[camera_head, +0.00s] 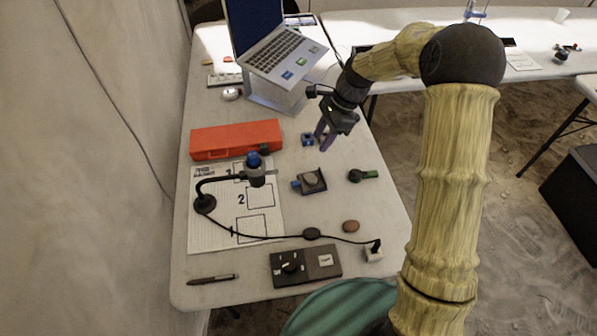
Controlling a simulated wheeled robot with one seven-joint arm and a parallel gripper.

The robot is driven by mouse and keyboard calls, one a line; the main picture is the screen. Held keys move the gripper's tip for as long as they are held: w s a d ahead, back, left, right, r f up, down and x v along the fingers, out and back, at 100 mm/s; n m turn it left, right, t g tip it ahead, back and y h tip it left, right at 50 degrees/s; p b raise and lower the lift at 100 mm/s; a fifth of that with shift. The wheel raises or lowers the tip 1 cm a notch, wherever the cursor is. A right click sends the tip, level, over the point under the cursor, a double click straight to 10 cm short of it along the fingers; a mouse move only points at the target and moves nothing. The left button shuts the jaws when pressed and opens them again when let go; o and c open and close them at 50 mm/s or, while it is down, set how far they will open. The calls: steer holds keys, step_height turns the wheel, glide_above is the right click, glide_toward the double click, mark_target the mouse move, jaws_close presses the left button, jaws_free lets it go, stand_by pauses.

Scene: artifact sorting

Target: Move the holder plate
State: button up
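What looks like the holder plate (318,188) is a small dark square plate on the white table. A grey-brown rounded stone (311,179) rests on it, and a blue piece (296,184) sticks out at its left edge. My gripper (323,141) hangs above the table, beyond and slightly right of the plate, and is apart from it. Its purple fingers point down with a gap between them, and nothing shows between them. A small blue block (307,139) lies just left of the fingers.
A paper sheet with numbered squares (213,234) lies left of the plate, with a lamp-like device (205,203) and its cable over it.

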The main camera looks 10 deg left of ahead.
mark_target(295, 183)
steer(key=x, duration=1.7)
steer(key=shift+s+a+p, duration=0.1)
steer(key=shift+a+p, duration=0.2)
steer(key=shift+s+a+f, duration=0.1)
steer(key=shift+s+a, duration=0.05)
steer(key=shift+d, duration=0.3)
steer(key=shift+a, duration=0.1)
jaws_close()
